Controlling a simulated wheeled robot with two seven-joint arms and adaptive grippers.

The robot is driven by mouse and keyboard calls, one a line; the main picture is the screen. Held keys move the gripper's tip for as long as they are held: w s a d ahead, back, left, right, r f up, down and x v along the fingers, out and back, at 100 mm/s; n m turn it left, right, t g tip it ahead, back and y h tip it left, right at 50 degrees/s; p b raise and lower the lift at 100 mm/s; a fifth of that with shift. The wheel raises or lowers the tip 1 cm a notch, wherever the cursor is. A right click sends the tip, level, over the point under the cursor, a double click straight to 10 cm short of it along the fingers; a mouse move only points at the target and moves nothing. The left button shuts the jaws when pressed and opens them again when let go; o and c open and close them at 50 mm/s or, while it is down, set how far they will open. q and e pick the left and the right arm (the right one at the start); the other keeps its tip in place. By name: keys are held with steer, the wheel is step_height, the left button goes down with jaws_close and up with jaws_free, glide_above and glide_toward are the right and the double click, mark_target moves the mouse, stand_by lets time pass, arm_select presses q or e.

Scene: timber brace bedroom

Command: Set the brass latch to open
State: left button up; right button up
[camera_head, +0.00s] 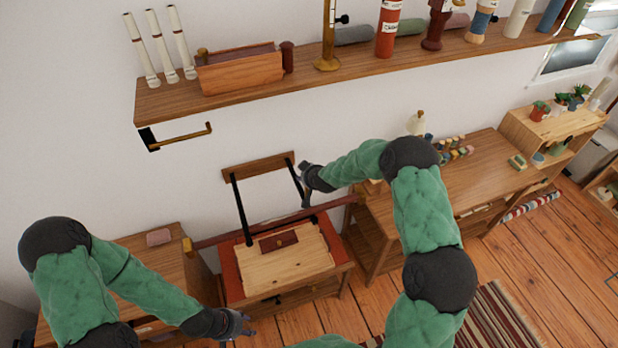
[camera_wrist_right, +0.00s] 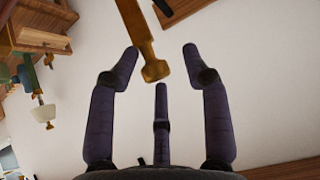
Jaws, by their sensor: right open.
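In the right wrist view, a brass-coloured bar (camera_wrist_right: 138,35) with a blunt, wider end comes down from the top edge. Its end lies between the spread fingers of my right gripper (camera_wrist_right: 160,68); I cannot tell whether they touch. In the head view, my right gripper (camera_head: 305,180) is by the right black strap of the fold-down panel (camera_head: 275,275). I cannot single out the brass latch with certainty in the head view. My left gripper (camera_head: 240,322) is low, in front of the panel, with its fingers apart and empty.
A reddish-brown bar (camera_head: 235,233) crosses above the panel. A brown case (camera_head: 279,243) lies on the panel. The wall shelf (camera_head: 160,105) has a black and brass bracket (camera_head: 185,138) under its left end. A desk (camera_head: 460,185) stands at the right.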

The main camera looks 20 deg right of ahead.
steer(key=shift+w+f, duration=0.65)
steer(key=shift+w, duration=0.05)
steer(key=shift+s+r, duration=0.2)
steer(key=shift+s, duration=0.2)
arm_select(q)
steer(key=shift+w+f, duration=0.15)
steer(key=shift+w, duration=0.3)
arm_select(e)
steer(key=shift+f, duration=0.1)
steer(key=v, duration=1.2)
steer(key=shift+w, duration=0.15)
